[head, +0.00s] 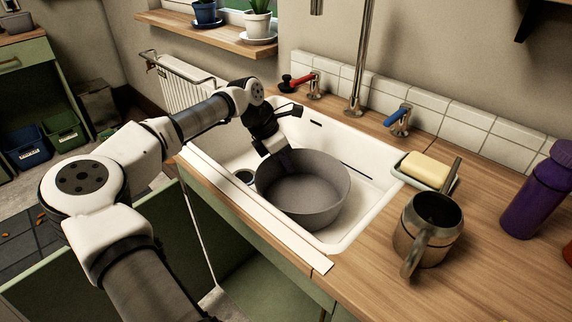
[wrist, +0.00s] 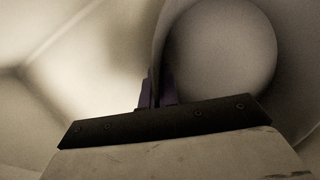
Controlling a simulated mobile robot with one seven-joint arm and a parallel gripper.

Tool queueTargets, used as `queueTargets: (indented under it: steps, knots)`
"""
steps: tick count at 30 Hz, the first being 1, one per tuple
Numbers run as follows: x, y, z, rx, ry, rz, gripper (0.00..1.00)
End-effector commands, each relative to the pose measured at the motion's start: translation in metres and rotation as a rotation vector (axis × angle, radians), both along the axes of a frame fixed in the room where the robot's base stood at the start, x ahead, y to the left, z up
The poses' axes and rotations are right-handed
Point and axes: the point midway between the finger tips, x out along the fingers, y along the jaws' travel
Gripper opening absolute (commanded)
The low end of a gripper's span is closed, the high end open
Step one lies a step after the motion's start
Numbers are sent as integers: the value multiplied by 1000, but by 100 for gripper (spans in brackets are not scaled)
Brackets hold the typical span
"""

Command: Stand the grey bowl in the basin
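The grey bowl (head: 308,190) is upright inside the white basin (head: 376,184). I cannot tell whether its base touches the basin floor. My gripper (head: 284,160) reaches down from the upper left to the bowl's back-left rim. In the wrist view, the gripper's fingers (wrist: 157,90) are close together on either side of the bowl's wall, so it is shut on the rim. The round inner floor of the bowl (wrist: 222,50) shows to the right of the fingers, empty. The fingertips are partly hidden in the head view.
A metal mug (head: 428,232), a yellow sponge (head: 425,170) on a dish and a purple bottle (head: 540,195) stand on the counter to the right. A tall tap (head: 360,60), a red-handled tap (head: 300,82) and a blue-handled tap (head: 401,118) rise behind the basin.

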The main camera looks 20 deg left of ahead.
Motion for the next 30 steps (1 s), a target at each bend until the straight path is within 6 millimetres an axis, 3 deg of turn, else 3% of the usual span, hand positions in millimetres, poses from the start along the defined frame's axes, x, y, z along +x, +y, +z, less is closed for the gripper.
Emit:
queueTargets:
  steps: [11,17,25,30]
  knots:
    - [0,-1,-8,-1,-2,-1,0]
    - [0,-1,-8,0,-1,-1,24]
    - [0,0,-6,0,-1,-1,24]
    - [-2,5,8,0,-2,2,24]
